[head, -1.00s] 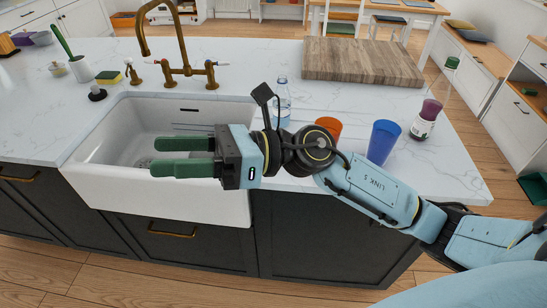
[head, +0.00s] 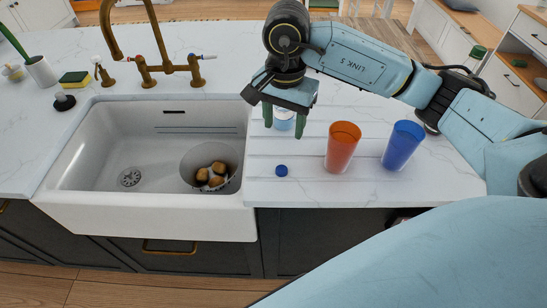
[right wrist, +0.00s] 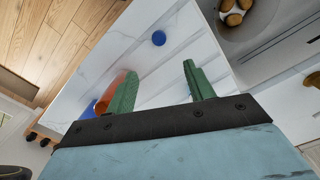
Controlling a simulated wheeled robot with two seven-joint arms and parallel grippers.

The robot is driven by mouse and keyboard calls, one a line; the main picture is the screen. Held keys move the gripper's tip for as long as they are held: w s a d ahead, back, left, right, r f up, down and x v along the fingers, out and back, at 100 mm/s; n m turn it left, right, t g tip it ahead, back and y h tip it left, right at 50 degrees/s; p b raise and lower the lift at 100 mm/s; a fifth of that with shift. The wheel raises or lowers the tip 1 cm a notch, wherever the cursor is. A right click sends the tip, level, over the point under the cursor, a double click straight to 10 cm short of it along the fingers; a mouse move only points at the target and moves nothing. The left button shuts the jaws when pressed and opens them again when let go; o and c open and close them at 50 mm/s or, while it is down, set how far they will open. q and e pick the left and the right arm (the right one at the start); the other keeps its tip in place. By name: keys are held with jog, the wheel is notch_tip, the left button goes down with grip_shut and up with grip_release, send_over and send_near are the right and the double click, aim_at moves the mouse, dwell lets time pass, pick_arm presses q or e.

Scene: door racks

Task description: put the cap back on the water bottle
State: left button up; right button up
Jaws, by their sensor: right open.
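The blue cap (head: 281,170) lies on the white counter just right of the sink; it also shows in the right wrist view (right wrist: 159,38), beyond the fingertips. The clear water bottle (head: 283,124) stands behind my right gripper in the head view, mostly hidden by it; its top cannot be seen. My right gripper (head: 284,130) points down with its green fingers apart and empty, above the counter and farther back than the cap. In the right wrist view the gripper (right wrist: 161,70) also shows open with nothing between its fingers. My left gripper is not in view.
An orange cup (head: 342,147) and a blue cup (head: 403,146) stand right of the cap. The sink (head: 100,160) on the left holds a bowl (head: 232,184) with several potatoes. A brass faucet (head: 147,66) rises behind it. The counter around the cap is clear.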

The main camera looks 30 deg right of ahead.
send_over(282, 168)
notch_tip(282, 168, down, 7)
jog(key=shift+s+f, duration=0.1)
jog(key=shift+f, duration=0.5)
jog(key=shift+f+p, duration=0.5)
jog(key=shift+f, duration=2.1)
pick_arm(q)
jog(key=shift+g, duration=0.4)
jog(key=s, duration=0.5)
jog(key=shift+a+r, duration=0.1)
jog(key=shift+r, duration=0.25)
pick_arm(e)
jog(key=c, duration=1)
